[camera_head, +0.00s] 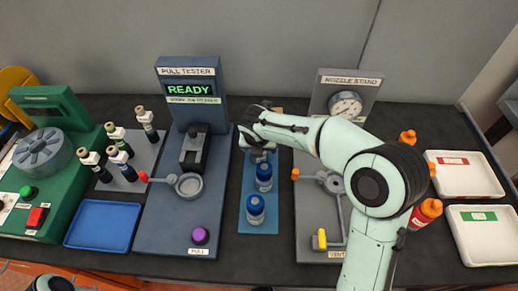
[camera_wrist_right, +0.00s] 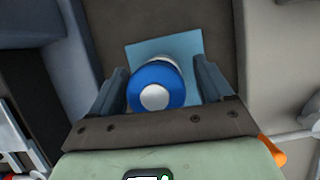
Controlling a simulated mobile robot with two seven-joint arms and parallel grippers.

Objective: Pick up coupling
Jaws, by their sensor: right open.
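In the right wrist view, a blue cylindrical coupling with a pale round centre (camera_wrist_right: 155,88) stands on a light blue mat (camera_wrist_right: 190,45). My right gripper (camera_wrist_right: 160,82) is open, with one finger on each side of it; I cannot tell whether they touch it. In the head view, two blue-and-white couplings, one (camera_head: 264,178) farther back and one (camera_head: 255,210) nearer, stand on the blue mat (camera_head: 261,228). My right gripper (camera_head: 257,150) is over the mat's far end, and the wrist hides what is beneath. My left gripper is out of view.
The pull tester (camera_head: 150,225) with its READY screen is left of the mat; the nozzle stand (camera_head: 310,220) is close on its right. Several small bottles (camera_head: 120,160), a blue tray (camera_head: 103,225) and a green machine (camera_head: 75,125) are farther left. White trays (camera_head: 480,240) and orange-capped bottles (camera_head: 425,213) are right.

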